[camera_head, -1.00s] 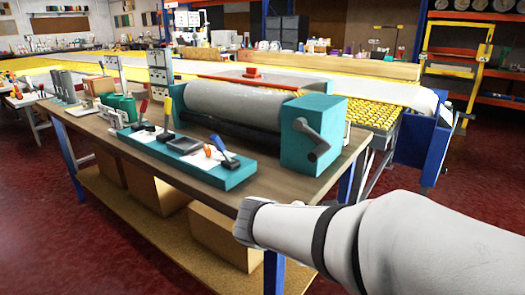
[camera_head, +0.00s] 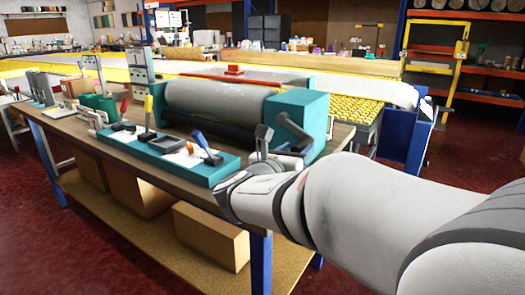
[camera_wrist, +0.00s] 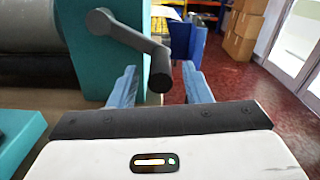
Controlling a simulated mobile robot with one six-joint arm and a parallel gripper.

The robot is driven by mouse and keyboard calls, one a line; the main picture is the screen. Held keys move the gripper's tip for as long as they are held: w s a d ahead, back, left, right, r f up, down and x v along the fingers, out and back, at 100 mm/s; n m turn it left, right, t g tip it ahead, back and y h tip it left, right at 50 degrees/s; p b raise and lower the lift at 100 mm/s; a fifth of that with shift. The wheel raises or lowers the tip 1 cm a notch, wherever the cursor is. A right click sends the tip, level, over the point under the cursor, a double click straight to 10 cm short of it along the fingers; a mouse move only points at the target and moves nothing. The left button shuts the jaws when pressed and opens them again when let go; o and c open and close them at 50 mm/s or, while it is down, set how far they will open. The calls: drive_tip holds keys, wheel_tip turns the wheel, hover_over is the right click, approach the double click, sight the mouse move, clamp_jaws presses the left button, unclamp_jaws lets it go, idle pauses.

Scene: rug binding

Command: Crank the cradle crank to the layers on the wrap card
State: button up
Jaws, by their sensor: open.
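The cradle crank (camera_head: 294,130) is a dark grey arm on the right end of the teal cradle housing (camera_head: 303,103), beside a grey roller (camera_head: 215,105). In the wrist view the crank (camera_wrist: 130,35) slants down to the right from its hub, and its dark handle (camera_wrist: 161,70) sticks out toward me. My gripper (camera_wrist: 160,84) is open, its two blue-grey fingers on either side of the handle's end, with no clear contact. In the head view my gripper (camera_head: 265,148) is at the crank, partly hiding the handle. I cannot pick out the wrap card for certain.
A teal control tray (camera_head: 175,158) with levers and white cards lies left of my wrist on the wooden bench (camera_head: 70,135). Cardboard boxes (camera_head: 211,236) stand on the shelf below. A long table with yellow edging (camera_head: 45,72) runs behind.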

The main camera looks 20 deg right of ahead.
drive_tip(key=shift+x, duration=1.2)
drive_tip(key=shift+c, duration=0.3)
clamp_jaws()
